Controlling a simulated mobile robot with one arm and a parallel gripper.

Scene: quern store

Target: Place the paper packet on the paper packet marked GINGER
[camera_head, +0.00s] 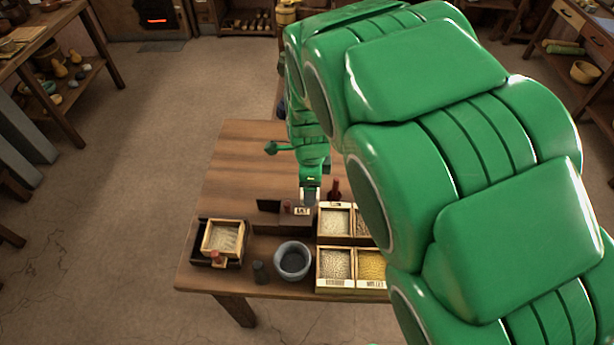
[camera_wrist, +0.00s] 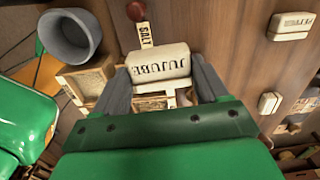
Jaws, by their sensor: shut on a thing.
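My gripper (camera_wrist: 160,72) is shut on a pale paper packet (camera_wrist: 160,62), which sits between the two dark fingers in the wrist view. The packet bears dark lettering that I cannot read surely. In the head view my gripper (camera_head: 310,194) is over the table near the SALT label, and the arm hides much of the right side. Two other pale packets lie apart on the table in the wrist view: one at the upper right (camera_wrist: 292,26), one lower down (camera_wrist: 269,103). Their markings are too small to read, so I cannot tell which is GINGER.
A grey bowl (camera_head: 293,260) stands near the table's front edge, beside open grain boxes (camera_head: 335,283). A small wooden box (camera_head: 224,238) sits at the left. A SALT label (camera_head: 302,211) and red-topped item (camera_head: 335,190) are close to my gripper. The wooden tabletop (camera_head: 245,160) is clear further back.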

